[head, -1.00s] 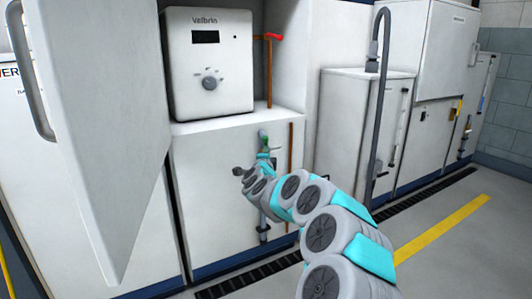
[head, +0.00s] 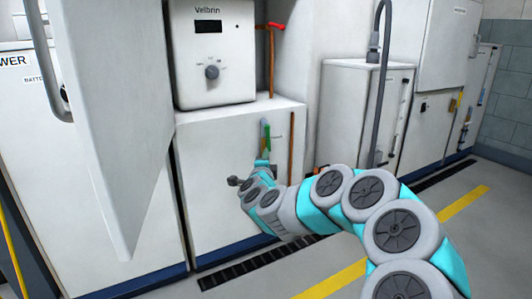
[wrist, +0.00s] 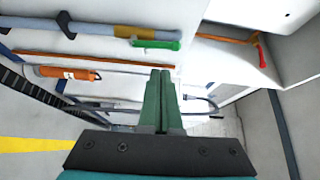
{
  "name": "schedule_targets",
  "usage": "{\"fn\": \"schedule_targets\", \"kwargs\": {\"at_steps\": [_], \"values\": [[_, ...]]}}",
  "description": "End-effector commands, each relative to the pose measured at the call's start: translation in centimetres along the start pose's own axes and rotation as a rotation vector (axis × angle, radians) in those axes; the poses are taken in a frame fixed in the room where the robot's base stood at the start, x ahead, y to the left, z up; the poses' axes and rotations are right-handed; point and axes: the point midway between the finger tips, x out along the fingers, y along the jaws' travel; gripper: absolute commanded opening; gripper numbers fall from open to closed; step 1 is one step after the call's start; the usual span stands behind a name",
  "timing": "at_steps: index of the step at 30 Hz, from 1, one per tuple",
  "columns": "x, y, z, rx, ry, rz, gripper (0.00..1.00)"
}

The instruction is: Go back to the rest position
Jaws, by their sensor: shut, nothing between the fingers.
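My gripper (wrist: 161,76) shows in the wrist view with its two dark green fingers together and nothing between them. In the head view my arm bends leftward, and its end is in front of the low white cabinet (head: 222,215); the fingertips are hard to make out there. A bright green lever (wrist: 155,44) lies along a grey pipe (wrist: 100,28) in the wrist view, apart from my fingers. In the head view the green lever (head: 267,136) is just above the end of my arm.
A white Velbrin unit (head: 213,55) stands on the low cabinet. A large open door (head: 110,110) hangs at the left. An orange pipe with a red handle (head: 271,60) is beside the unit. A grey curved pipe (head: 382,90) stands to the right. Floor with a yellow stripe (head: 455,208) is clear.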

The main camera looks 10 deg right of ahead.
Motion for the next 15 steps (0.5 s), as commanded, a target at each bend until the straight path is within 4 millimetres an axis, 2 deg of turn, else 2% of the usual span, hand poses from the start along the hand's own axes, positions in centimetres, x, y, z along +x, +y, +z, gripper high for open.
{"fn": "schedule_targets", "kwargs": {"at_steps": [5,8,11,15], "values": [[-1.1,0.1,0.2,-0.002,-0.006,0.002,0.00],[-1.6,-0.6,1.0,-0.017,-0.042,0.008,0.00],[-2.9,-2.3,3.2,-0.068,-0.144,0.022,0.00],[-6.9,-4.8,7.6,-0.205,-0.372,0.063,0.00]]}}
